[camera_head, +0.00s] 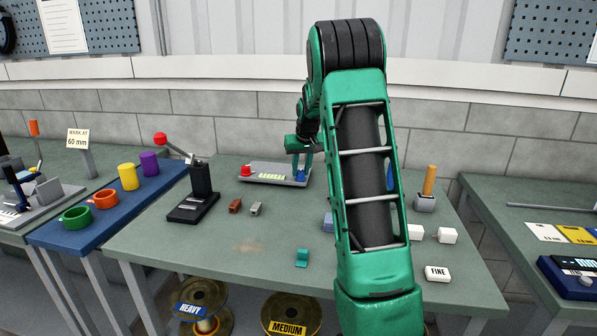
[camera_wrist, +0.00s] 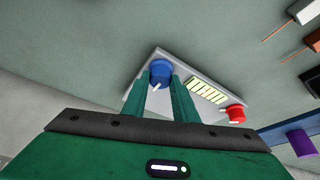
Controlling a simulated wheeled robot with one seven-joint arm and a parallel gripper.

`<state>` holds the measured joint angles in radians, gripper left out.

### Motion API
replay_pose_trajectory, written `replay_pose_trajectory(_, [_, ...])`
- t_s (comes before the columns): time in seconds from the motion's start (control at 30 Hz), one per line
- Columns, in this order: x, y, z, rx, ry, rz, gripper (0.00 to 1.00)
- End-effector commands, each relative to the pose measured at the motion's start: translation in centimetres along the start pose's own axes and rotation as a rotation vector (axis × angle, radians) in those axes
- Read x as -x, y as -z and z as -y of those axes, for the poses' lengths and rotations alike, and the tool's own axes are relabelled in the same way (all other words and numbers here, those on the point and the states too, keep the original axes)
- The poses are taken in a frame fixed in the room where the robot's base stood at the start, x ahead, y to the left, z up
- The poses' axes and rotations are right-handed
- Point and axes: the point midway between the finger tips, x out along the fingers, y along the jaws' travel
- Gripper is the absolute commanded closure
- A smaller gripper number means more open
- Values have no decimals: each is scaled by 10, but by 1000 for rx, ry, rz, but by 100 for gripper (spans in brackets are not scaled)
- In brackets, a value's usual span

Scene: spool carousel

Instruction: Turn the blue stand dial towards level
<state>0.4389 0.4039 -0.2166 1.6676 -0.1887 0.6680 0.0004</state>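The blue dial (camera_head: 300,175) sits at the right end of a light grey stand plate (camera_head: 262,180) on the middle table. In the wrist view the blue dial (camera_wrist: 160,71) has a white pointer mark on its near side. My gripper (camera_head: 303,163) reaches down over it. In the wrist view the green fingers of my gripper (camera_wrist: 161,80) lie on either side of the dial, close to it. I cannot tell whether they touch it. A pale yellow scale with dark divisions (camera_wrist: 207,91) and a red knob (camera_wrist: 236,114) share the plate. The scale's reading is too small to tell.
A black lever device with a red ball (camera_head: 160,138) stands left of the plate. A brown block (camera_head: 235,206) and a grey block (camera_head: 256,209) lie in front. A teal piece (camera_head: 302,258) and white blocks (camera_head: 447,235) lie nearer. My arm hides part of the table's right side.

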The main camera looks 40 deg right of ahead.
Motion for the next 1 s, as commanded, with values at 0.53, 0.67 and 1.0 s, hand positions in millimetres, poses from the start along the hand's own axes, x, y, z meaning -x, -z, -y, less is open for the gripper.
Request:
replay_pose_trajectory(0.53, [0, 0, 0, 96, 41, 0, 96])
replay_pose_trajectory(0.67, [0, 0, -2, 182, 76, -1, 96])
replay_pose_trajectory(1.0, [0, 1, -4, 461, 192, -1, 96])
